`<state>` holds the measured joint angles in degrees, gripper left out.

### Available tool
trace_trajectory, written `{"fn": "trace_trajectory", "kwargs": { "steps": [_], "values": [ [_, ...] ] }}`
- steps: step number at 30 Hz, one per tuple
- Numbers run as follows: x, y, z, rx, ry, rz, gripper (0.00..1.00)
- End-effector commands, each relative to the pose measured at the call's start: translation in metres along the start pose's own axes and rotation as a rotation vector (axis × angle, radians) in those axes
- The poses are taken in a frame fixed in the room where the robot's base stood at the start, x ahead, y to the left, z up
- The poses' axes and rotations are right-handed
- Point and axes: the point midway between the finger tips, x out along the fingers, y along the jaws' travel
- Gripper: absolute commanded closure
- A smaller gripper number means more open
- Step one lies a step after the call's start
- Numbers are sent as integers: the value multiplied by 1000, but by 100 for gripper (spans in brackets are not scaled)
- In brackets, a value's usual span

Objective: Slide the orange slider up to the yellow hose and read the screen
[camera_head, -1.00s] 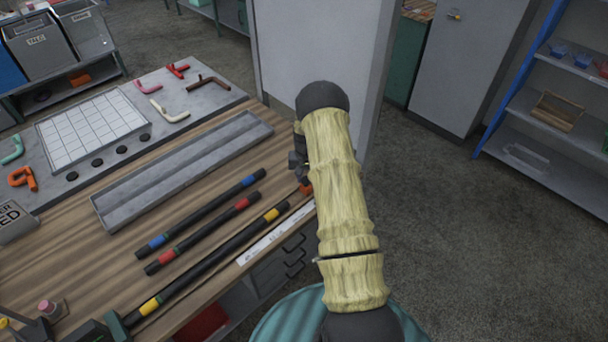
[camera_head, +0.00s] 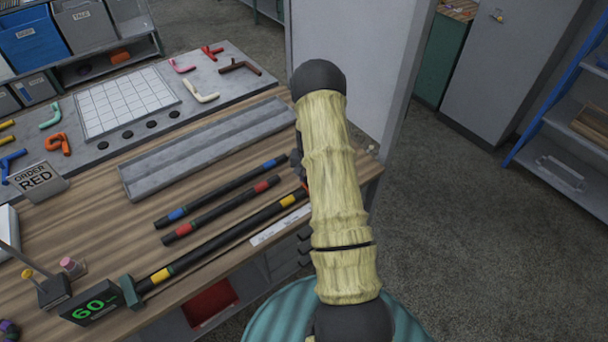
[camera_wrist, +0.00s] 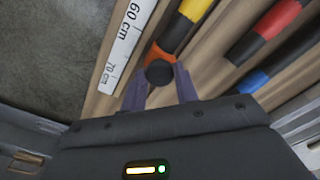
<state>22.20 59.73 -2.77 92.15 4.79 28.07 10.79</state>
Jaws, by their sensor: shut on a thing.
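The yellow hose (camera_head: 235,238) is a black tube with yellow bands, lying along the table's front edge. It also shows in the wrist view (camera_wrist: 174,36). In the wrist view the orange slider (camera_wrist: 153,56) sits at the hose's near end and seems to touch it. My gripper (camera_wrist: 161,76) is shut on the slider's dark knob (camera_wrist: 160,73), one finger on each side. In the head view my arm hides most of the slider and gripper. The screen (camera_head: 95,306) at the hose's far end shows a green "60" with a small mark after it.
A white ruler (camera_head: 280,226) lies along the front edge beside the hose. Red-banded (camera_head: 222,211) and blue-banded (camera_head: 222,190) hoses lie parallel behind it. A grey tray (camera_head: 132,182) lies beyond them. A sign (camera_head: 38,182) reads "ORDER RED".

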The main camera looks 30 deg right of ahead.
Motion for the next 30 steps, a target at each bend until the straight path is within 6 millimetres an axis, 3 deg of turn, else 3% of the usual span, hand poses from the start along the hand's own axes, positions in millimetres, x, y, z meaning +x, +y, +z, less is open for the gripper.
{"fn": "trace_trajectory", "kwargs": {
  "steps": [11,12,15,25,30],
  "values": [
    [0,-4,4,2,-7,-6,100],
    [0,-4,4,1,-7,-6,62],
    [0,-4,4,2,-7,-5,48],
    [-2,0,2,4,-3,-3,48],
    [-16,-1,2,3,-2,-3,48]
  ]
}}
